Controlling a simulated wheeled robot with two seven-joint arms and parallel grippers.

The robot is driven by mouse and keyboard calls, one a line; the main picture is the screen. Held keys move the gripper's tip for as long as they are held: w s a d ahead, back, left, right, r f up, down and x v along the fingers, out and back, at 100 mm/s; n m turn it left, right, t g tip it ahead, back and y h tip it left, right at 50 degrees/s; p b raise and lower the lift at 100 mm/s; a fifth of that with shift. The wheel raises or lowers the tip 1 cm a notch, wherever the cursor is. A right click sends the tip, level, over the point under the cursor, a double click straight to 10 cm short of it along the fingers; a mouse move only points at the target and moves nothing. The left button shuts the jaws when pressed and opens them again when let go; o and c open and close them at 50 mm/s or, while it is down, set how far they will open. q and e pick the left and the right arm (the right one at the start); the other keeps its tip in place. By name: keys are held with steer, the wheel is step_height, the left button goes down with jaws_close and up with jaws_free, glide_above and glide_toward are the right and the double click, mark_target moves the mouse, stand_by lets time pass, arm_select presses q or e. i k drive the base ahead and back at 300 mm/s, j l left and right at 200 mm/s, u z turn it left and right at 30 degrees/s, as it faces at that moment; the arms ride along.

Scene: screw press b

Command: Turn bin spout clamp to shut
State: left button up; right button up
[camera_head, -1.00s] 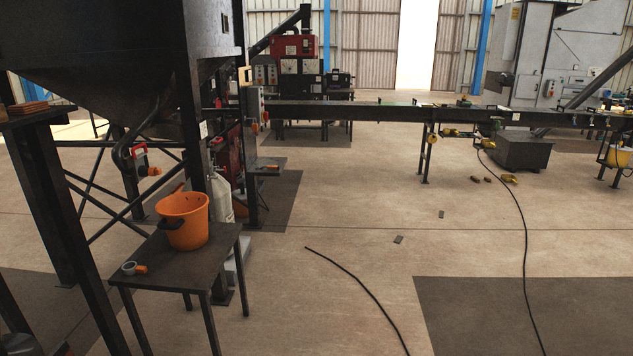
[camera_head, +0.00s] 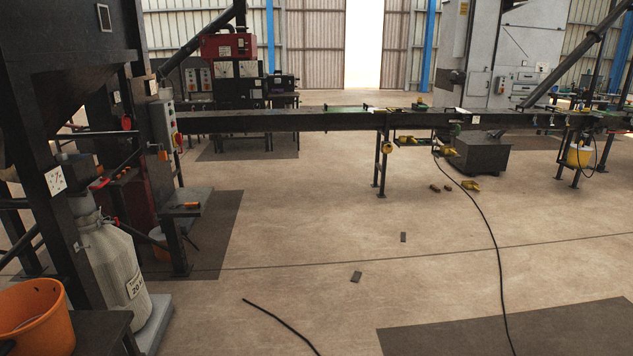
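The dark bin (camera_head: 70,70) fills the upper left, partly cut off by the picture edge. Below it a dark, spout-like part (camera_head: 78,168) sits above a white sack (camera_head: 112,262) with a printed label. A small red piece (camera_head: 99,184) shows beside that part, just over the sack; I cannot tell if it is the spout clamp, nor whether a clamp is open or shut. Neither of my grippers is in view.
An orange bucket (camera_head: 35,318) stands on a dark table at the lower left. A grey control box (camera_head: 163,125) is on a post behind. A long dark conveyor (camera_head: 290,121) crosses the back. A black cable (camera_head: 475,215) lies on the otherwise mostly clear floor.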

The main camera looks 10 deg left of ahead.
mark_target(116, 220)
steer(key=i+l+u, duration=0.2)
steer(key=i+u, duration=0.3)
steer(key=i+l+u, duration=1.3)
steer(key=l+u, duration=0.15)
steer(key=l, duration=0.15)
steer(key=i+l+u, duration=0.1)
steer(key=l+u, duration=0.2)
steer(key=i+l+u, duration=0.1)
steer(key=l+u, duration=0.15)
steer(key=l, duration=0.2)
steer(key=i, duration=0.85)
